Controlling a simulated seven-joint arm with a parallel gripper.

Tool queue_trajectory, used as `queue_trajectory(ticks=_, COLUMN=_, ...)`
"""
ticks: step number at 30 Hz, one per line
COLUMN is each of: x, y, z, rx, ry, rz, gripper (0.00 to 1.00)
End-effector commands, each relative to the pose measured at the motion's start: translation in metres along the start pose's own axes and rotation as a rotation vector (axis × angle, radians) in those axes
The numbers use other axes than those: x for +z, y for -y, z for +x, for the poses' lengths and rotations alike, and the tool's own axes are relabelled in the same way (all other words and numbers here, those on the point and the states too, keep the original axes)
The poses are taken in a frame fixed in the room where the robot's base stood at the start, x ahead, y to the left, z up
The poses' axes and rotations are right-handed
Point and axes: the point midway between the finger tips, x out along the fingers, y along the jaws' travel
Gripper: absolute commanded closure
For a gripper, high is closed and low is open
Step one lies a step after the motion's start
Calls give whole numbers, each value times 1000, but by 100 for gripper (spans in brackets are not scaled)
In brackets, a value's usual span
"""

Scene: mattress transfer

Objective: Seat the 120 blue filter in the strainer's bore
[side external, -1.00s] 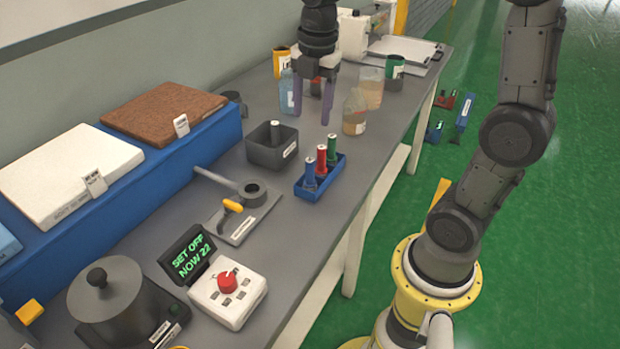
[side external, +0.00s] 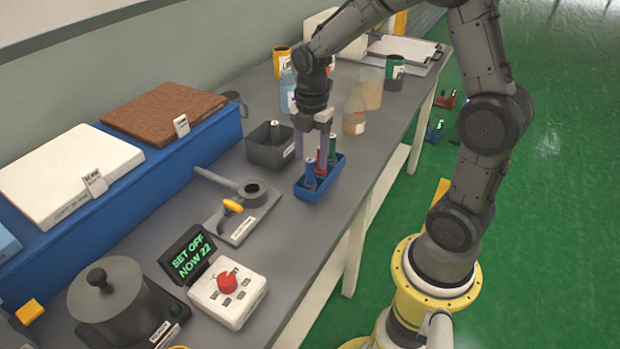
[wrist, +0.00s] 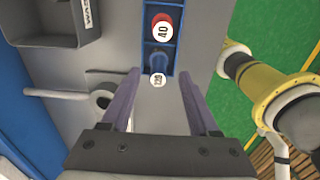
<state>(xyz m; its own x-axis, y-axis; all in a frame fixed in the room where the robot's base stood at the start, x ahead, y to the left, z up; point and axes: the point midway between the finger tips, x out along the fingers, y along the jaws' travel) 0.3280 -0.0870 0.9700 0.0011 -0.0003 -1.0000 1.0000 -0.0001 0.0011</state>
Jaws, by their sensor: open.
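The blue filter (side external: 310,174) stands upright in the front slot of the blue rack (side external: 325,186). In the wrist view the blue filter (wrist: 157,68) shows its white end label, which seems to read 120, ahead of and between the fingers. My gripper (side external: 312,155) is open and points down over the rack, its fingers on either side of the filters. It shows in the wrist view (wrist: 158,90) with nothing held. The strainer (side external: 252,192) lies left of the rack, with an open round bore and a long handle. It is partly hidden by a finger in the wrist view (wrist: 102,98).
A red filter labelled 40 (wrist: 161,30) stands beside the blue one, with a green filter (side external: 333,150) behind. A grey bin (side external: 266,155) stands to the left. Bottles (side external: 355,112) stand behind.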

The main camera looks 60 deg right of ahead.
Motion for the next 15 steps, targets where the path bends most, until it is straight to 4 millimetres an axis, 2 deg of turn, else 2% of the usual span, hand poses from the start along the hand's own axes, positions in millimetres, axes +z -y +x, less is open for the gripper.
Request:
queue_trajectory(ticks=3, x=-3, y=-1, z=20, rx=-6, ry=-2, rz=-1, gripper=39)
queue_trajectory(ticks=7, x=-3, y=-1, z=35, rx=-5, ry=-1, rz=0, gripper=39)
queue_trajectory(ticks=15, x=-3, y=-2, z=42, rx=-2, ry=0, rz=0, gripper=39)
